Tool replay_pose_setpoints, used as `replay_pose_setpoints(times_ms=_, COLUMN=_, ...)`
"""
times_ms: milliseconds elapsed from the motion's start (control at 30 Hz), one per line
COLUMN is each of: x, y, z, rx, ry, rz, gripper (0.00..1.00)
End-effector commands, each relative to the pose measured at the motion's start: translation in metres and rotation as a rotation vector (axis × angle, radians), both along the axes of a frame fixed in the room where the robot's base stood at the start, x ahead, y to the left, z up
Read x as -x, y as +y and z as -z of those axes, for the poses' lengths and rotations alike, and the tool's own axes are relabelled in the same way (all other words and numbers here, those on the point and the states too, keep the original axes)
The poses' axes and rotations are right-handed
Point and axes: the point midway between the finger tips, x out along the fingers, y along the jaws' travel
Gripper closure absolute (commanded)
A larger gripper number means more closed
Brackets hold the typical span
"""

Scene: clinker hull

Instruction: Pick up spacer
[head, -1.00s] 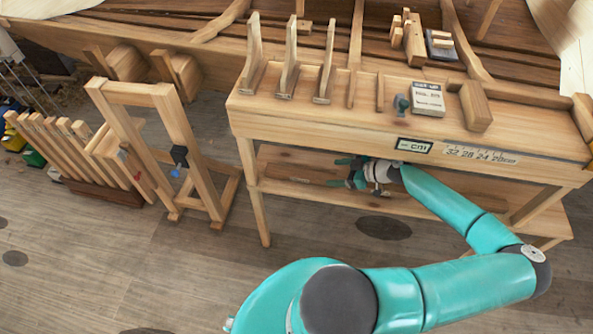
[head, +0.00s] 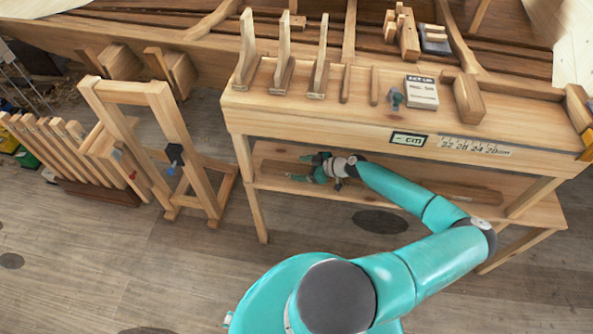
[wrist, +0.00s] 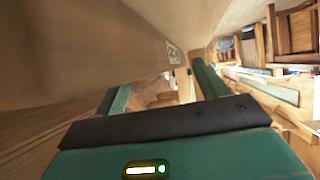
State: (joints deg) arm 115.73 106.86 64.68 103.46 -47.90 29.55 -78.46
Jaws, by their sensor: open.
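My gripper (head: 304,167) is open and empty, in the space between the bench top and the lower shelf. Its two teal fingers (wrist: 158,80) show spread apart in the wrist view, with nothing between them. I cannot tell for certain which piece is the spacer. Candidates on the bench top (head: 290,112) are a wooden block (head: 468,98) at the right and two short wooden sticks, one (head: 345,84) beside the other (head: 374,86). These are above and to the right of my gripper, apart from it.
The lower shelf (head: 270,178) holds flat planks (head: 462,193). Upright brackets (head: 284,55), a small teal clamp-like thing (head: 395,99) and a white labelled box (head: 422,92) stand on the bench. A wooden frame (head: 170,140) stands at left. The floor in front is clear.

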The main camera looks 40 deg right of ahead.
Motion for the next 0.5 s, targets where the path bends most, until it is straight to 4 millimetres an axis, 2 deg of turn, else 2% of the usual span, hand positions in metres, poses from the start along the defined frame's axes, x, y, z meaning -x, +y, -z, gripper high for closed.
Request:
replay_pose_setpoints(times_ms=100, x=-0.0090, y=0.0038, z=0.0050, rx=0.002, ry=0.000, rz=0.000, gripper=0.28)
replay_pose_setpoints(times_ms=333, x=-0.0095, y=0.0038, z=0.0053, rx=0.002, ry=0.000, rz=0.001, gripper=0.28)
replay_pose_setpoints(times_ms=500, x=-0.0092, y=0.0038, z=0.0053, rx=0.002, ry=0.000, rz=0.001, gripper=0.61)
